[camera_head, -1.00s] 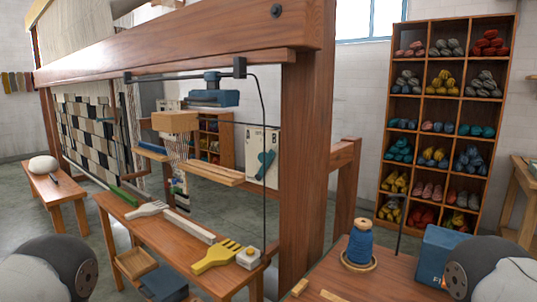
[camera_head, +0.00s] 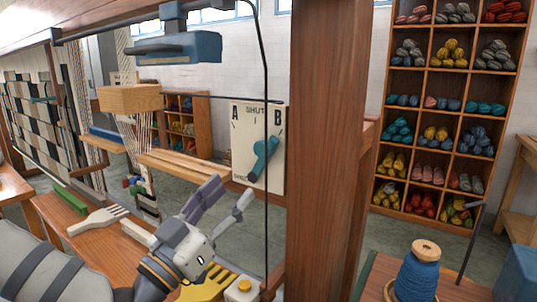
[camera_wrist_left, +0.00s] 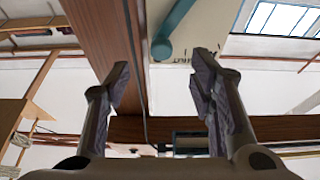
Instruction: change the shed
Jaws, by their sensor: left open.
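The white panel (camera_head: 242,118), marked A on its left and B on its right, hangs beyond the loom's front rail. Its teal lever (camera_head: 264,158) slants from lower left to upper right, its upper end just below B. The lever also shows at the top of the left wrist view (camera_wrist_left: 178,28). My left gripper (camera_head: 226,197) is open and empty, in front of and below the panel, its fingers pointing up toward it. In the left wrist view the gap between its fingertips (camera_wrist_left: 160,75) lies short of the lever, with no visible contact. My right gripper is out of view.
A thick wooden loom post (camera_head: 325,150) stands right of the panel, and a thin black cable (camera_head: 264,90) hangs before it. A blue spool (camera_head: 416,278) stands at right.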

